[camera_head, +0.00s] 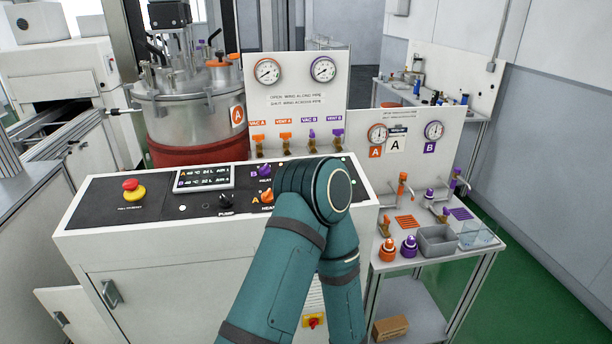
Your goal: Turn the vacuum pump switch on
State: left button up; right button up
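The vacuum pump switch (225,202) is a small black knob marked PUMP on the dark sloping top of the white control console (150,245). It sits below the small display (205,178) and left of the orange knob (267,196). Its exact turn position is too small to read. A bent teal arm of mine rises from the bottom middle, and its joint covers the right part of the panel. Neither of my grippers is in view.
A red emergency button (131,186) is at the panel's left. A purple knob (264,170) is above the orange one. A metal vessel (190,108) and a gauge board (295,98) stand behind. A side table (447,268) with bottles and trays is at right.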

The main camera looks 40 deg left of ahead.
aim_at(224, 201)
jog(key=u, duration=1.6)
